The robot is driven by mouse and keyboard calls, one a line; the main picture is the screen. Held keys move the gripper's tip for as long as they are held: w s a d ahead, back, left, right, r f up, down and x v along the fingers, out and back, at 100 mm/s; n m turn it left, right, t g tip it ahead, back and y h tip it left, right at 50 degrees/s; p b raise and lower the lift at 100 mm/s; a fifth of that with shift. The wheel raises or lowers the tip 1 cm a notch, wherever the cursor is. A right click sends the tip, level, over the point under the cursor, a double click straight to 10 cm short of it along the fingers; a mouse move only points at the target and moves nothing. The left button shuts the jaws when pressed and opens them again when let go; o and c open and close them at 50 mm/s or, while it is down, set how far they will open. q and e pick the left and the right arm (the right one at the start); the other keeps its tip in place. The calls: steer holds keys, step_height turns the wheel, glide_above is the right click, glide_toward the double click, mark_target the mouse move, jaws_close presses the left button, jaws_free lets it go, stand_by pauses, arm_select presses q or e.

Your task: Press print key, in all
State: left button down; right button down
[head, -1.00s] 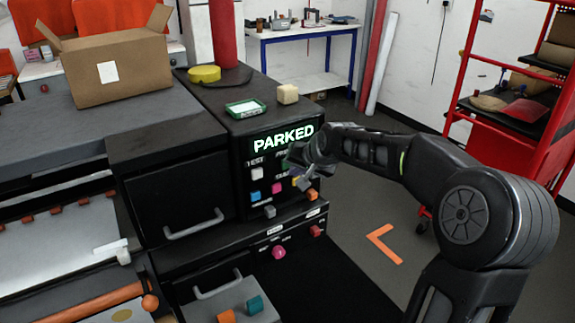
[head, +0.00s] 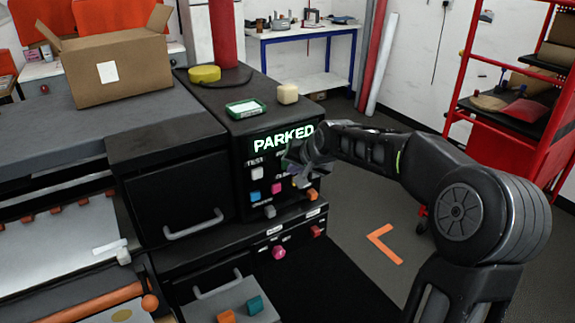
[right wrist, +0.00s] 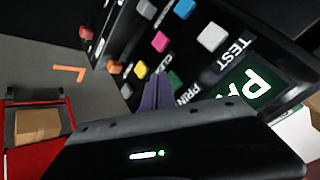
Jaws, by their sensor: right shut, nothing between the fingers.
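The control panel carries a lit green-white display (head: 283,139) reading PARKED. A pale key (head: 257,173) sits under the label TEST, and it also shows in the right wrist view (right wrist: 212,37). A green key (right wrist: 175,81) stands by the PRINT label (right wrist: 187,95), partly hidden by my fingers. In the head view my right gripper covers the PRINT area. My right gripper (head: 302,168) is shut and empty in front of the panel; its fingers (right wrist: 157,88) point at the panel close beside the green key. I cannot tell whether they touch it. My left gripper is not in view.
Below are blue (head: 255,197), magenta (head: 277,188) and orange (head: 312,194) keys, and a grey one (head: 269,211). A cream block (head: 288,94) and a green-rimmed tray (head: 245,108) lie on top. A red rack (head: 460,112) stands right.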

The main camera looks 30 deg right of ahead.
steer(key=shift+w, duration=0.45)
stand_by(0.4)
steer(key=shift+s, duration=0.15)
steer(key=shift+s+b, duration=0.35)
steer(key=shift+s, duration=0.4)
steer(key=shift+s, duration=0.1)
steer(key=s+b, duration=0.2)
steer(key=s, duration=0.3)
stand_by(0.3)
steer(key=shift+w+r, duration=0.1)
steer(key=shift+w, duration=0.05)
stand_by(0.6)
